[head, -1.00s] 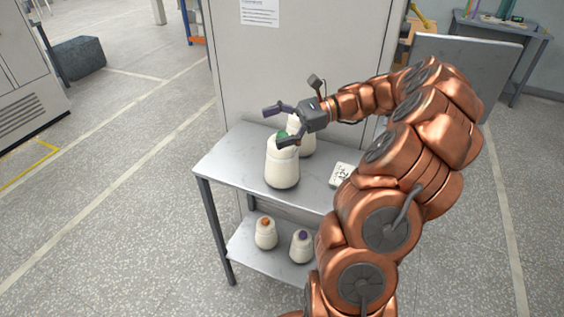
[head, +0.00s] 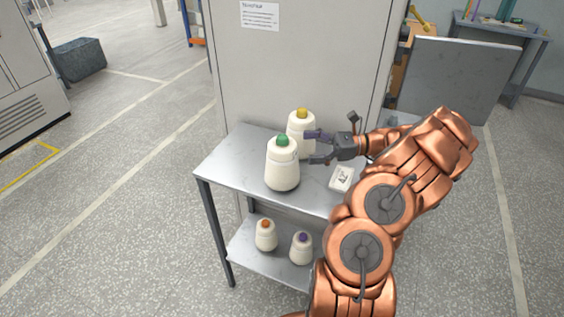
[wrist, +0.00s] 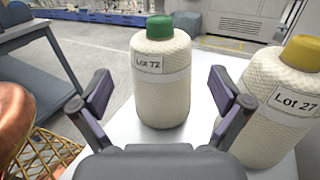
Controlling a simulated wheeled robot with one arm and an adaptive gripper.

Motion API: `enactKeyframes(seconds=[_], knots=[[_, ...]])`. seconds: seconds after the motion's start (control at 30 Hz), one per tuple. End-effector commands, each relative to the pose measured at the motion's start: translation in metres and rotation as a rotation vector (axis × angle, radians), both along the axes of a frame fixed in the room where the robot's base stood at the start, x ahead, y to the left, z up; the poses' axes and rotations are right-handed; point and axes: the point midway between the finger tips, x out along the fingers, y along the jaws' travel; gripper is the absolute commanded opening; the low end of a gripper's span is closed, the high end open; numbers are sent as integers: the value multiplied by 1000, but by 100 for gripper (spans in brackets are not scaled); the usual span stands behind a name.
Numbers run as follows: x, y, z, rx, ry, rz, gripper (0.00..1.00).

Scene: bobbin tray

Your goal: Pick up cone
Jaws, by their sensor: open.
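A white yarn cone with a green top (head: 282,165) stands upright at the front of the table top. In the wrist view this cone (wrist: 162,80) bears a label "Lot 72" and stands ahead of my gripper, between the lines of its fingers. A second white cone with a yellow top (head: 301,130) stands behind it; in the wrist view it (wrist: 280,105) is at the right, labelled "Lot 27", close beside the right finger. My gripper (head: 312,148) is open and empty, to the right of the green-topped cone. In the wrist view my gripper (wrist: 162,103) shows both fingers spread apart.
The grey table (head: 235,160) has a lower shelf (head: 268,265) with an orange-topped cone (head: 265,234) and a purple-topped cone (head: 301,247). A small white printed block (head: 342,178) lies right of the cones. A tall grey cabinet (head: 300,70) stands directly behind the table.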

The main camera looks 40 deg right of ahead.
Motion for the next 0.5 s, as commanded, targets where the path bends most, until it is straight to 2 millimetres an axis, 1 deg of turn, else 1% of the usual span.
enactKeyframes(seconds=[0.03,0.1,0.37,0.5], knots=[[0,1,-5,2,2,0,100],[5,9,-2,2,0,1,100],[11,17,-3,-1,0,-1,100],[17,29,-1,0,-1,2,100]])
